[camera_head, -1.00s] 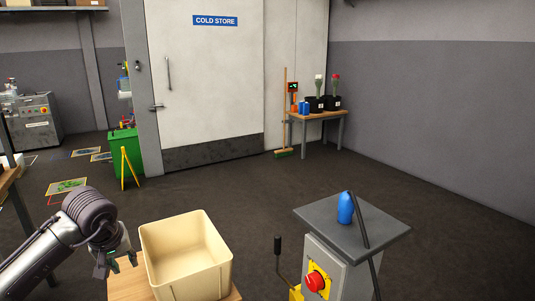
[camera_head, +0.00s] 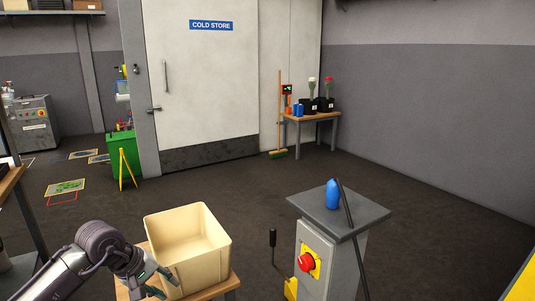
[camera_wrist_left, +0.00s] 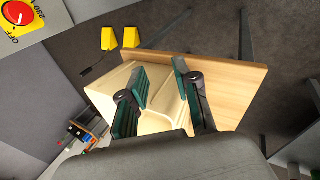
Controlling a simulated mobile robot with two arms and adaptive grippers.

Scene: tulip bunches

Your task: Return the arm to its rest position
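My left gripper (camera_head: 158,279) is at the lower left in the head view, beside the left front corner of a cream bin (camera_head: 190,251). In the left wrist view, its two green-padded fingers (camera_wrist_left: 163,88) stand apart with nothing between them. The cream bin (camera_wrist_left: 107,96) lies beyond the fingers, on a small wooden table (camera_wrist_left: 235,88). I cannot tell whether the gripper touches the bin. My right gripper does not show.
A green bin (camera_head: 124,153) and a broom (camera_head: 279,115) stand farther back. The middle floor is clear.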

